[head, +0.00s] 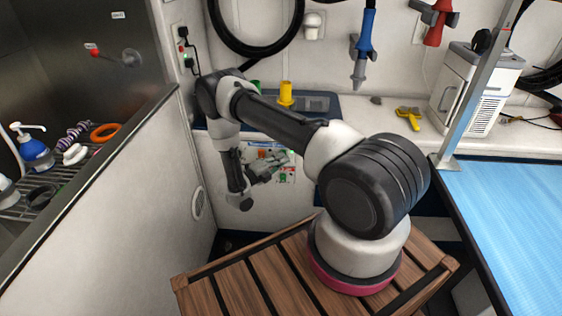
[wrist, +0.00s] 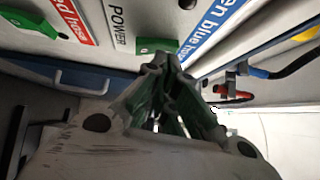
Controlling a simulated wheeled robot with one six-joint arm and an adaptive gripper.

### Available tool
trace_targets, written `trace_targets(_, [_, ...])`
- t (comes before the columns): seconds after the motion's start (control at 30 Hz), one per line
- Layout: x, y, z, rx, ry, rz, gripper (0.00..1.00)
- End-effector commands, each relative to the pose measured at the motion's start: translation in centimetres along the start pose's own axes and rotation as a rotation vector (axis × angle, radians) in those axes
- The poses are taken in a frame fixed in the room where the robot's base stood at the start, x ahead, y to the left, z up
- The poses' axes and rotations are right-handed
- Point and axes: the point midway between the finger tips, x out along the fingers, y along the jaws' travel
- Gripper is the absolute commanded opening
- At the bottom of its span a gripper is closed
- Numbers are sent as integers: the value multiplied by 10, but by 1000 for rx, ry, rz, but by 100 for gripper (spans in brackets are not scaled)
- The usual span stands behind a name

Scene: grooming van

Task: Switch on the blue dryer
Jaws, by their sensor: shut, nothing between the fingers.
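A blue dryer nozzle (head: 366,40) with a grey tip hangs on the back wall in the head view. A control panel (head: 287,176) is on the white front below the counter, partly hidden by my gripper (head: 264,175). In the wrist view, the panel carries a blue label (wrist: 222,25) with the words "blue hose", a "POWER" label (wrist: 118,25), and a red label (wrist: 72,18) ending in "hose". One green switch (wrist: 152,46) is beside my gripper's shut, empty fingertips (wrist: 167,62). Contact with it cannot be told. Another green switch (wrist: 28,22) is at upper left.
A red nozzle (head: 436,20) hangs right of the blue one. On the counter are a yellow cup (head: 286,94), a yellow tool (head: 410,117) and a white machine (head: 472,92). A blue grooming table (head: 510,220) is at right, a steel tub (head: 135,115) at left.

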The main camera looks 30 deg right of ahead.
Motion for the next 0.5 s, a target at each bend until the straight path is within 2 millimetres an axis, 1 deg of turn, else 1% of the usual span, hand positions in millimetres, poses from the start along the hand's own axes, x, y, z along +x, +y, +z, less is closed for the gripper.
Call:
trace_targets(0.17, [-4,-1,-2,1,-1,1,0])
trace_targets(0.37, [-22,-9,-21,-3,3,-1,0])
trace_targets(0.4, [-33,-10,-19,1,1,0,0])
trace_targets(0.5, [-58,-14,-18,2,1,0,0])
